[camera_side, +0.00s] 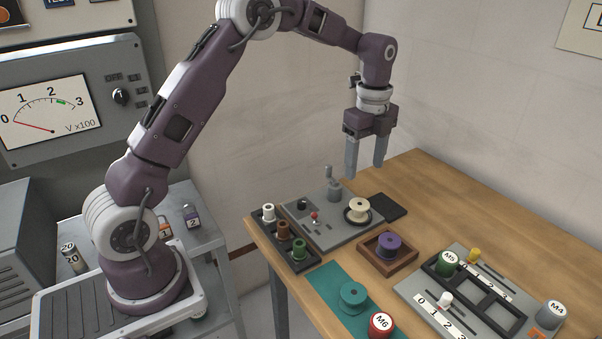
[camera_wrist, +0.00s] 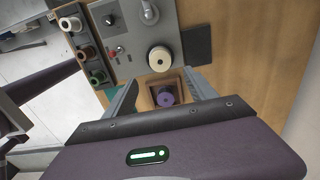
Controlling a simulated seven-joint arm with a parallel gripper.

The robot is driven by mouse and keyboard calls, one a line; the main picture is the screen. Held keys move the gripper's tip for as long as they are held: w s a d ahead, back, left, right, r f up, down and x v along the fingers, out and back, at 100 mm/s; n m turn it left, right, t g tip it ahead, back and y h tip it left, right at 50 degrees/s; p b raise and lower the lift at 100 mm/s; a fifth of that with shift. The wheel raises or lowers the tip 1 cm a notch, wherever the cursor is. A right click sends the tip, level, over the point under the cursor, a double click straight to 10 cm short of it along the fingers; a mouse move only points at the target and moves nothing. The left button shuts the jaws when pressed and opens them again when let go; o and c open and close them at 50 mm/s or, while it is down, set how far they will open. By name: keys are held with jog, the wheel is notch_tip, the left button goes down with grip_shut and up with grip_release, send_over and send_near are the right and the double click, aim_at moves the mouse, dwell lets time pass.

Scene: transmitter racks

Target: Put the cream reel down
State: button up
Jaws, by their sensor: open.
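The cream reel (camera_side: 358,207) sits on a dark round base on the grey panel (camera_side: 322,235), upright. It also shows in the wrist view (camera_wrist: 160,58). My gripper (camera_side: 365,172) is open and empty, well above the table. In the side view its fingers point down, above the cream reel and apart from it. In the wrist view the two fingers (camera_wrist: 156,90) frame the purple reel's tray, with the cream reel just beyond the fingertips.
A purple reel (camera_side: 388,245) is in a wooden tray (camera_side: 373,261). A black rack (camera_side: 297,264) holds white, brown and green reels. A teal reel (camera_side: 354,297) is on a teal mat (camera_side: 327,280). A dark pad (camera_side: 389,205) lies beside the panel. The table's back right is clear.

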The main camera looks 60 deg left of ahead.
jog(key=s+d+r+n+t, duration=0.35)
jog(key=s+r+n, duration=0.45)
jog(key=s+r, duration=0.55)
jog(key=s+d+f+n+t, duration=0.1)
jog(key=s+n, duration=0.4)
jog(key=s, duration=0.4)
jog(key=s+d+f+n+t, duration=0.1)
jog(key=s+n, duration=0.4)
jog(key=s, duration=0.5)
jog(key=shift+s+d, duration=0.2)
jog(key=shift+d, duration=0.15)
jog(key=shift+f, duration=0.1)
